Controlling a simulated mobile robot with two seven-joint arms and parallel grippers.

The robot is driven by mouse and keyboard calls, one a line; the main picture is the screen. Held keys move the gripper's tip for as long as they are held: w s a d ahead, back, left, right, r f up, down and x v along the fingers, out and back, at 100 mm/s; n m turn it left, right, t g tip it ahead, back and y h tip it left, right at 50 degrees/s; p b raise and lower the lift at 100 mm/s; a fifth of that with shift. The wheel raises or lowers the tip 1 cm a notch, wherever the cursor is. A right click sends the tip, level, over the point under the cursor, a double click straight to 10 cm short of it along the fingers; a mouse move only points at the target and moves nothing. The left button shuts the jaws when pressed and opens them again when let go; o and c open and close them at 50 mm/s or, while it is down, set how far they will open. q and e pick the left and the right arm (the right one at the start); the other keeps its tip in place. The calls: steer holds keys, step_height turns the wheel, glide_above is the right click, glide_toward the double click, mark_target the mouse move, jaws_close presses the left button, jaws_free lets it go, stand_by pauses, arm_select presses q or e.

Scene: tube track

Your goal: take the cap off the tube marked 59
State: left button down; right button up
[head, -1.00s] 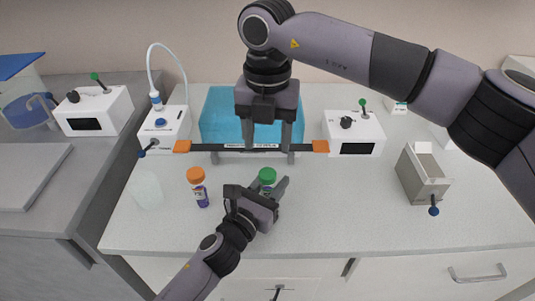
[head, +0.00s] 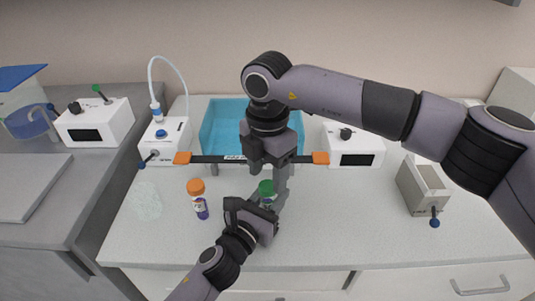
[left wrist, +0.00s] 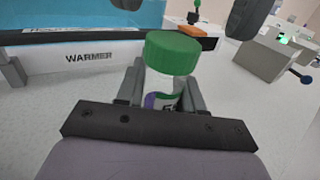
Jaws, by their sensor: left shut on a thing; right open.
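A tube with a green cap (head: 266,187) stands upright in my left gripper (head: 267,207), whose fingers are shut on its body. In the left wrist view the green cap (left wrist: 172,52) sits on the tube above the fingers. The label (left wrist: 160,101) shows purple and part of a dark mark, but I cannot read a number. My right gripper (head: 280,185) is open and points down close to the green cap; the exact gap is unclear. A second tube (head: 201,207) with an orange cap (head: 196,187) stands to the left, its number unreadable.
A blue tub (head: 222,122) stands behind, with a dark orange-ended bar (head: 210,159) before it. White devices stand left (head: 178,133) and right (head: 364,146). A grey box (head: 424,187) is at right. The front counter is mostly free.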

mark_target(265, 187)
steer(key=shift+f, duration=1.3)
